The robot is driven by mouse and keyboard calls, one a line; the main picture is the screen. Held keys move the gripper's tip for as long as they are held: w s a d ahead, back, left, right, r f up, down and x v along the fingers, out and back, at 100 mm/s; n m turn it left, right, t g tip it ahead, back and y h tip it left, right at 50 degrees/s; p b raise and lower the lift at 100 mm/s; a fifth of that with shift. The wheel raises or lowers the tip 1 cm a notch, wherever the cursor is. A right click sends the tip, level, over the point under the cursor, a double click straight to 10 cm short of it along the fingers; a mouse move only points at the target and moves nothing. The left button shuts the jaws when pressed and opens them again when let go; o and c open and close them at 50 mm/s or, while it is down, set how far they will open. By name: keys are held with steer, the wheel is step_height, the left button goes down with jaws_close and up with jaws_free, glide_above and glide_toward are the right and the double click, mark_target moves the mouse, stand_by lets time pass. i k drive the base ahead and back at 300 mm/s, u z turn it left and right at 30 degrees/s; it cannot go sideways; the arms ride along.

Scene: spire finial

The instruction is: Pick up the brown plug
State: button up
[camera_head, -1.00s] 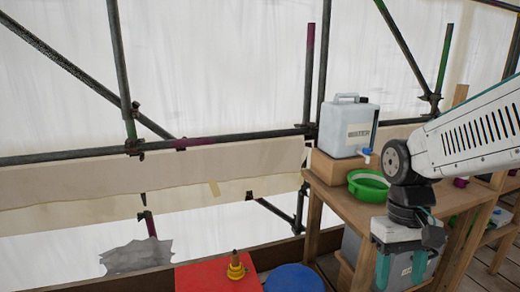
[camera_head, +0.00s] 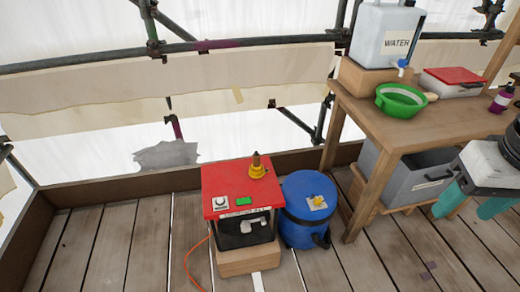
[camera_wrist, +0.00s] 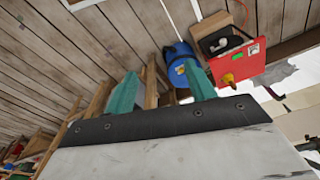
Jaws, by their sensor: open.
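A yellow stepped fitting (camera_head: 258,172) stands on the back right of the red box top (camera_head: 222,182). A small brown upright piece (camera_head: 256,159) rises from it and looks like the brown plug. In the wrist view the fitting (camera_wrist: 228,79) shows small on the red box (camera_wrist: 240,64), and the brown piece is too small to tell there. My gripper (camera_head: 470,204) is at the right edge of the head view, pointing down, well to the right of the red box. Its teal fingers are apart and empty, as the wrist view (camera_wrist: 162,84) also shows.
A blue drum (camera_head: 308,198) with a yellow valve stands right of the red box. A wooden table (camera_head: 400,130) carries a green bowl (camera_head: 400,99) and a water container (camera_head: 385,38). A grey bin (camera_head: 415,178) sits under it. An orange cable (camera_head: 190,262) lies on the planks.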

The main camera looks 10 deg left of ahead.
mark_target(256, 166)
steer(key=z, duration=1.8)
steer(key=i, duration=0.95)
steer(key=u, duration=3.05)
steer(key=i, duration=0.5)
steer(key=z, duration=0.05)
